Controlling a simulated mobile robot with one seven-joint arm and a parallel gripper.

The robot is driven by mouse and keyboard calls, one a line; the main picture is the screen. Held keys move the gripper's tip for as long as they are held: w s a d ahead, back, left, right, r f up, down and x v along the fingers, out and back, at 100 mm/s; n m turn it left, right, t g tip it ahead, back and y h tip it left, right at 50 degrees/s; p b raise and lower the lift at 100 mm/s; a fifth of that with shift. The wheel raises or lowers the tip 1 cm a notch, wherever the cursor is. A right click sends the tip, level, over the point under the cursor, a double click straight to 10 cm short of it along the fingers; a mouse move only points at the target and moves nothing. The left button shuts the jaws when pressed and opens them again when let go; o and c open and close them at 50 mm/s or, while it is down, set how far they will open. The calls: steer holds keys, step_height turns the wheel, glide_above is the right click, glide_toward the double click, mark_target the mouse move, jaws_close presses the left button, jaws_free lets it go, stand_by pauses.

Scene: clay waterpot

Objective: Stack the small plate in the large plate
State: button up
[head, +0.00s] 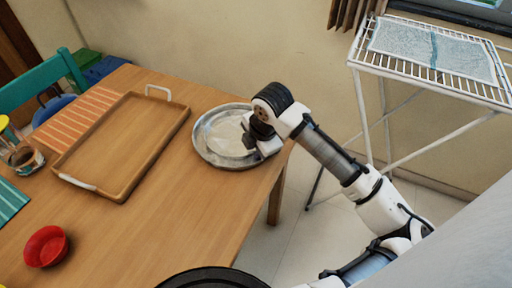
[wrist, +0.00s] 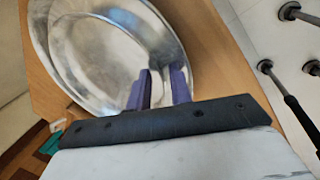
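The large plate (head: 201,149) is a round, shiny metal dish near the table's far right corner. In the wrist view its rim (wrist: 38,32) shows to the left, behind the small plate. The small plate (wrist: 100,50), also metal, overlaps the large plate, and in the head view it (head: 226,130) shows inside the large plate's outline. My gripper (wrist: 160,90) is at the small plate's rim, with its purple fingers close together and the rim between them. My arm hides the right part of the plates in the head view. I cannot tell whether the two plates touch.
A wooden tray (head: 77,175) with white handles lies left of the plates on the wooden table (head: 150,225). A red bowl (head: 46,247) stands at the front left. A white wire rack (head: 432,75) stands off the table at right.

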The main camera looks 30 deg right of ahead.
steer(key=shift+r+p, duration=0.4)
steer(key=shift+r, duration=0.15)
steer(key=v, duration=1.1)
steer(key=shift+r, duration=0.3)
steer(key=shift+s+f, duration=0.1)
steer(key=shift+s, duration=0.1)
